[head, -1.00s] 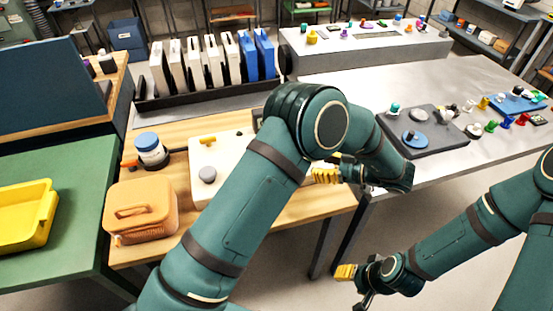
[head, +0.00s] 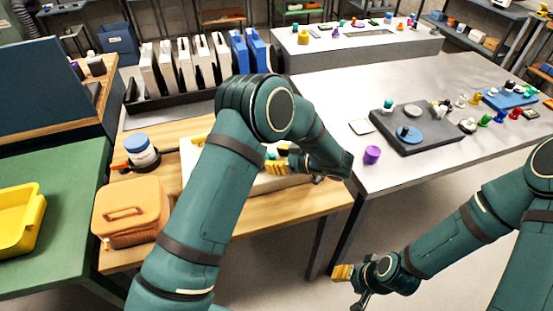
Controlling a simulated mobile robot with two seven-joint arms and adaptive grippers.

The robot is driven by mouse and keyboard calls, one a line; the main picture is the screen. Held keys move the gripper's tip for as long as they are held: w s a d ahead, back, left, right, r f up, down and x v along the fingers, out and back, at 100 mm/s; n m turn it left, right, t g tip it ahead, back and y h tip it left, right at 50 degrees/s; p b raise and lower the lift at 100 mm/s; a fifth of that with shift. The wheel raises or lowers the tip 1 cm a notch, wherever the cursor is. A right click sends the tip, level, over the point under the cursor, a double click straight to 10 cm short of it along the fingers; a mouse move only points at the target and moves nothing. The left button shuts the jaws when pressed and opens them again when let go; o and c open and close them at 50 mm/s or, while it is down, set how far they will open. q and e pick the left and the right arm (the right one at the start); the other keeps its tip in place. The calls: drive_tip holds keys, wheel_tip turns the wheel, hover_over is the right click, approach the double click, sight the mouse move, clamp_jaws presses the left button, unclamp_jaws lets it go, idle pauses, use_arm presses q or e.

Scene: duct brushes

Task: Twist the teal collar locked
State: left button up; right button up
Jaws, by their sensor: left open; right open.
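A small teal piece (head: 271,156) shows on the cream box (head: 262,185), right beside the yellow fingertips of my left gripper (head: 277,167). My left arm hides most of the box, and I cannot tell whether the fingers touch the piece. The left gripper is open. I cannot tell which teal piece is the collar. My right gripper (head: 342,272) is open and empty, low over the floor in front of the tables.
A purple cylinder (head: 372,154) and a white square (head: 361,126) are near the metal table's left edge. An orange case (head: 131,213) and a blue-lidded jar (head: 141,151) are on the wooden bench. Several upright white and blue cases (head: 240,55) stand behind.

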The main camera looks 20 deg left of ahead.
use_arm(q)
clamp_jaws()
